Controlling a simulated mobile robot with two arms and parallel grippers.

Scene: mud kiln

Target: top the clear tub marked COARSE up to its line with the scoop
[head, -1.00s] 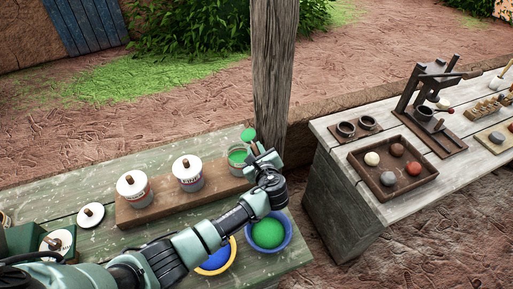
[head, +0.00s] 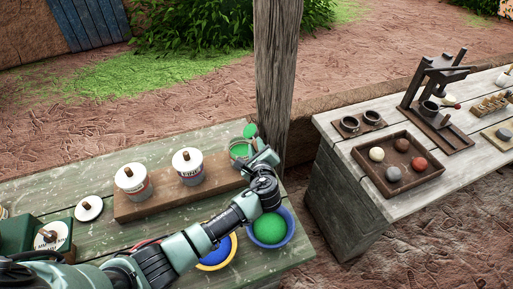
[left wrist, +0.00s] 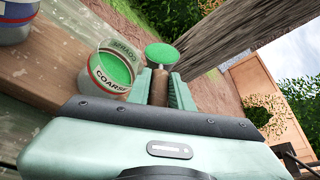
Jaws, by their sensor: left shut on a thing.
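The clear tub marked COARSE (head: 240,149) stands at the right end of a wooden board. In the left wrist view the tub (left wrist: 112,72) shows its label, a red band and green material inside. I cannot tell how the level sits against the line. My left gripper (head: 264,160) is shut on the brown handle of the scoop (left wrist: 161,54), just right of the tub. In the head view the scoop's round green head (head: 250,131) shows beyond the tub's rim, apart from the opening. My right gripper is not in view.
A blue bowl of green material (head: 270,228) and a yellow-rimmed blue bowl (head: 217,256) stand in front. Two lidded tubs (head: 188,167) (head: 133,182) share the board (head: 160,206). A wooden post (head: 277,75) rises close behind. A second table (head: 345,148) is at right.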

